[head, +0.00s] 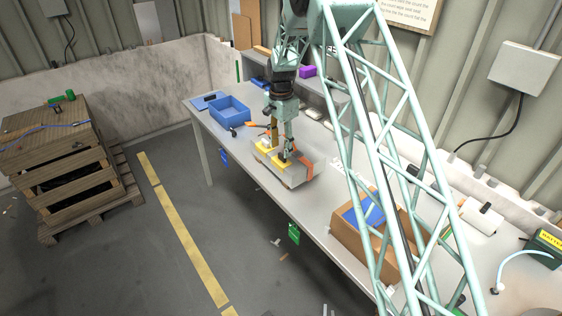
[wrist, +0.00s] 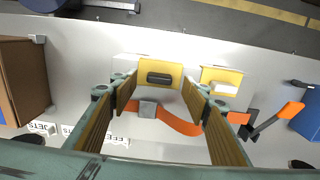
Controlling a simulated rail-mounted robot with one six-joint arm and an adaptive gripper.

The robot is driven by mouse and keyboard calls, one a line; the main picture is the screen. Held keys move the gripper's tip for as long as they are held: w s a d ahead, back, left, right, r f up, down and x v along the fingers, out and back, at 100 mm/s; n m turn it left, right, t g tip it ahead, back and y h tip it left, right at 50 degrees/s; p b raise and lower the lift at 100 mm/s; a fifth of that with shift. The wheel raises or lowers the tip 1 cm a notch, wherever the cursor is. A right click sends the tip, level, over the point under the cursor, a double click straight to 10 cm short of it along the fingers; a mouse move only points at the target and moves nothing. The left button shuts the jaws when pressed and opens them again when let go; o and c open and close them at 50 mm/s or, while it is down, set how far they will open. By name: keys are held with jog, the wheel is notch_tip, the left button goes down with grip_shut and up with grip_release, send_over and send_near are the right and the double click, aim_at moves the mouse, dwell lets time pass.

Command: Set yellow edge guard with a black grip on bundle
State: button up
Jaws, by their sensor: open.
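The yellow edge guard with a black grip (wrist: 146,66) is upper centre in the wrist view, ahead of and between my fingertips. In the head view this yellow guard (head: 283,163) is just below my gripper (head: 281,148). My gripper is open, one finger on each side in the wrist view (wrist: 160,92), with no visible contact. The grey bundle (head: 296,176) lies on the bench around the guard, with an orange strap (wrist: 180,122) and grey buckle. Whether the guard is seated on the bundle's edge I cannot tell. A second yellow guard with a white grip (wrist: 232,76) stands right beside it.
A blue bin (head: 230,110) is on the bench behind the bundle. A cardboard box (head: 350,236) with blue contents stands towards the near end. An orange-handled tool (wrist: 290,112) lies right of the strap in the wrist view. The bench (head: 262,185) has bare room around these.

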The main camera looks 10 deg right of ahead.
aim_at(281, 155)
jog(key=shift+f+p, duration=0.6)
jog(key=shift+f, duration=1.95)
jog(key=c, duration=0.9)
